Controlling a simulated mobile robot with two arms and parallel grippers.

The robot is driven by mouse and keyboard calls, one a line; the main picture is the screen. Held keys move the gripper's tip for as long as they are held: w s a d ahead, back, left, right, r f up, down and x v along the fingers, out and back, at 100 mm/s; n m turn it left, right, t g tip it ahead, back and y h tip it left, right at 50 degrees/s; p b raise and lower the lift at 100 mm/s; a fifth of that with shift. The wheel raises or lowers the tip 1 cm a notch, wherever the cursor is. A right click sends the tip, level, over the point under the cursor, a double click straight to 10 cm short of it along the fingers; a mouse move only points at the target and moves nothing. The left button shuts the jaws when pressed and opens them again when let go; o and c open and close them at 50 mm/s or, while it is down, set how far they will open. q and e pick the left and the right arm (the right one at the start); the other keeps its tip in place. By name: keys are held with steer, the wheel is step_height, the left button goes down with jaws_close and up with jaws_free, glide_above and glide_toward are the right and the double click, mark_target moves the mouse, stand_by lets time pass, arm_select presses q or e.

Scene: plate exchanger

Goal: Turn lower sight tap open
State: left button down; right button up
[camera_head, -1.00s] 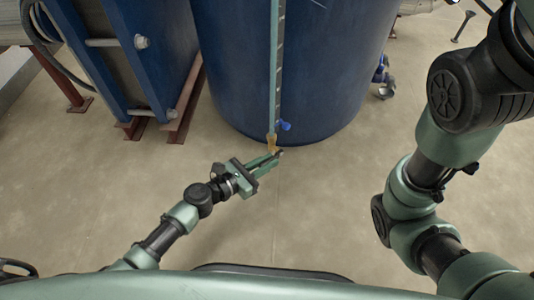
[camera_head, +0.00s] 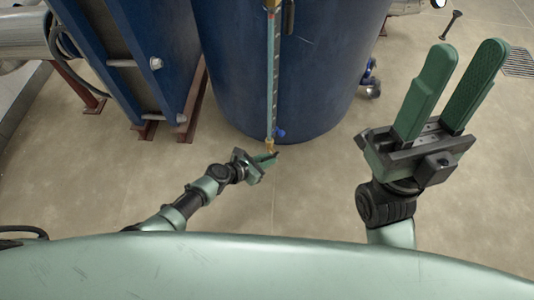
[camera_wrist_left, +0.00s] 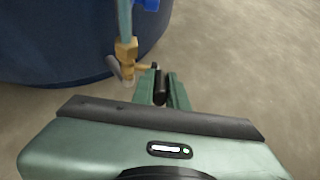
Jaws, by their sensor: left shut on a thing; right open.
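The lower sight tap is a small brass fitting (camera_head: 270,147) at the foot of the sight tube (camera_head: 270,85) on the blue tank. In the left wrist view the brass body (camera_wrist_left: 126,52) has a short stem reaching right to a dark handle (camera_wrist_left: 160,88). My left gripper (camera_head: 272,157) is shut on that dark handle, one finger on each side. A blue handle (camera_head: 281,133) sits just above the brass tap and also shows in the left wrist view (camera_wrist_left: 148,4). My right gripper (camera_head: 463,62) is open and empty, raised at the right, far from the tap.
The blue tank (camera_head: 340,70) stands behind the tap. A blue plate frame (camera_head: 120,70) on red feet stands to its left. Blue pipe fittings (camera_head: 370,78) lie low at the tank's right side. The floor (camera_head: 320,190) in front is clear.

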arm_select(q)
steer(key=shift+r+p, duration=0.25)
steer(key=shift+p, duration=0.05)
steer(key=shift+d+f+g+y+p, duration=0.15)
steer(key=shift+g+y+p, duration=0.15)
steer(key=shift+p, duration=0.25)
steer(key=c, duration=1.4)
jaws_free()
